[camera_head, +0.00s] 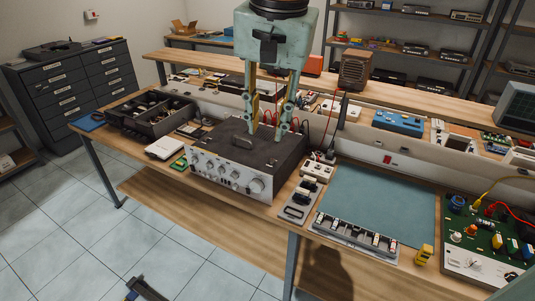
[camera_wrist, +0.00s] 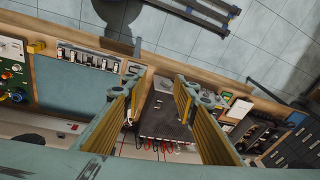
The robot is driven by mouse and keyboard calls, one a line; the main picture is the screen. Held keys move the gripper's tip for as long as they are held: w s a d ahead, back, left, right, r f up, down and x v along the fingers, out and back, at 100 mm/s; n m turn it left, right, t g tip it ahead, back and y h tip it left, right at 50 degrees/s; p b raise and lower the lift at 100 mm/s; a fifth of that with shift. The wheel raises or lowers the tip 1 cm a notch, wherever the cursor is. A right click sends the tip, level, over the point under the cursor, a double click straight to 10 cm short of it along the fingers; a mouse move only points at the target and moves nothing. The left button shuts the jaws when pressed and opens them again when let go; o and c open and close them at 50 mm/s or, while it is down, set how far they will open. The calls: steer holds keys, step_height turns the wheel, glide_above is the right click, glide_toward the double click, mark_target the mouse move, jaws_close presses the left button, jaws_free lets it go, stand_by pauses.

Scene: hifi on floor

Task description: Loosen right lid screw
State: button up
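The hifi amplifier stands on the wooden bench; its silver front panel with knobs (camera_head: 228,175) faces forward and its dark lid (camera_head: 225,139) is on top. It also shows between my fingers in the wrist view (camera_wrist: 163,112). The lid screws are too small to make out. My gripper (camera_head: 267,132) points down over the lid, its fingers apart with nothing between them. I cannot tell whether the fingertips touch the lid. My gripper also shows in the wrist view (camera_wrist: 158,80), with the yellow inner pads wide apart.
Right of the amplifier lie a small tray (camera_head: 297,205), a teal mat (camera_head: 385,195) and a rack of small tools (camera_head: 352,238). A circuit board (camera_head: 485,240) is at far right. A dark parts bin (camera_head: 150,115) stands left. Red cables run behind the amplifier. The mat's middle is clear.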

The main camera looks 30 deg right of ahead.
steer(key=w+d+f+m+g+p, duration=0.1)
steer(key=w+d+f+m, duration=0.2)
steer(key=w, duration=0.4)
steer(key=w+d+f+m, duration=0.3)
steer(key=w+d, duration=0.1)
steer(key=w, duration=0.3)
steer(key=m+g+p, duration=0.1)
steer(key=m+p, duration=0.1)
steer(key=m, duration=0.6)
glide_above(272, 160)
step_height(272, 160, down, 13)
steer(key=shift+w+r, duration=0.1)
steer(key=shift+r, duration=0.05)
steer(key=shift+f+b, duration=0.8)
steer(key=shift+f, duration=6.1)
steer(key=shift+c, duration=0.2)
steer(key=c, duration=0.8)
